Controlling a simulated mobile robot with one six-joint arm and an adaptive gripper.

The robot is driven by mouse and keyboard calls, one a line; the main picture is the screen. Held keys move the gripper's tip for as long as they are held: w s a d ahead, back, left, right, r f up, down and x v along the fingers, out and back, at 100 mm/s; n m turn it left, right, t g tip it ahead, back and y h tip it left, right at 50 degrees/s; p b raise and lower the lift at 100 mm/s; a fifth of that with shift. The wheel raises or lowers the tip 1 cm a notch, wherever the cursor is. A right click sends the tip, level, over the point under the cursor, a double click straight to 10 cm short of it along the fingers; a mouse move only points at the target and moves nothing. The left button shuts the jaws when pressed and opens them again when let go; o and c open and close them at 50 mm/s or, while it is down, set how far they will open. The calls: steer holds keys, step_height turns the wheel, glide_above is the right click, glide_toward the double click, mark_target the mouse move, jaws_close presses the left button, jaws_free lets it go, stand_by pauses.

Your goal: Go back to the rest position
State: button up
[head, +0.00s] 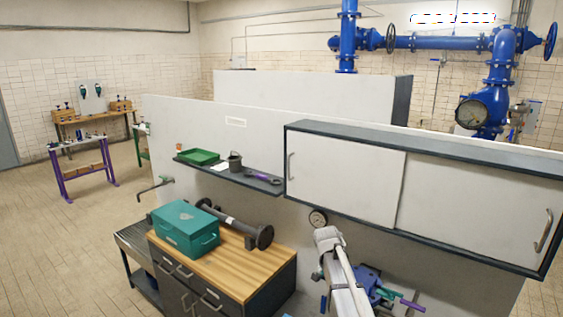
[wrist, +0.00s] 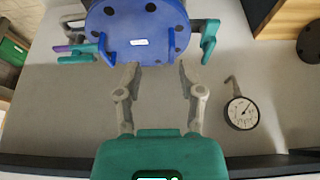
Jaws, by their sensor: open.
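My gripper (wrist: 160,70) shows in the wrist view with its two grey fingers spread apart and nothing between them. A round blue flange (wrist: 140,25) with dark bolt holes lies just beyond the fingertips; I cannot tell the gap. Teal handles stick out on both sides of it. In the head view my arm (head: 342,275) reaches up at the lower middle, and the fingers cannot be made out there. A blue fitting (head: 368,284) with teal and purple handles is beside the arm, partly hidden by it.
A round gauge (head: 318,218) is on the white partition, also in the wrist view (wrist: 241,112). A wall cabinet (head: 345,175) overhangs at right. A shelf (head: 262,184) holds a green tray (head: 198,157). A wooden-topped bench (head: 245,275) carries a teal toolbox (head: 186,228) and a dark flanged pipe (head: 235,223).

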steer(key=s+f+n+g+y+b, duration=0.1)
steer(key=s+f+n+b, duration=0.1)
steer(key=s, duration=0.7)
steer(key=s+f+n+g+b, duration=0.1)
steer(key=s+f+n+b, duration=0.1)
steer(key=s+f+b, duration=0.3)
steer(key=s+a+f+n+g+y+b, duration=0.1)
steer(key=s+f+n+b, duration=0.2)
steer(key=s, duration=1)
step_height(320, 180, down, 3)
steer(key=shift+s+f+g+y+b, duration=0.1)
steer(key=shift+s+g+y+b, duration=0.15)
steer(key=shift+b, duration=0.4)
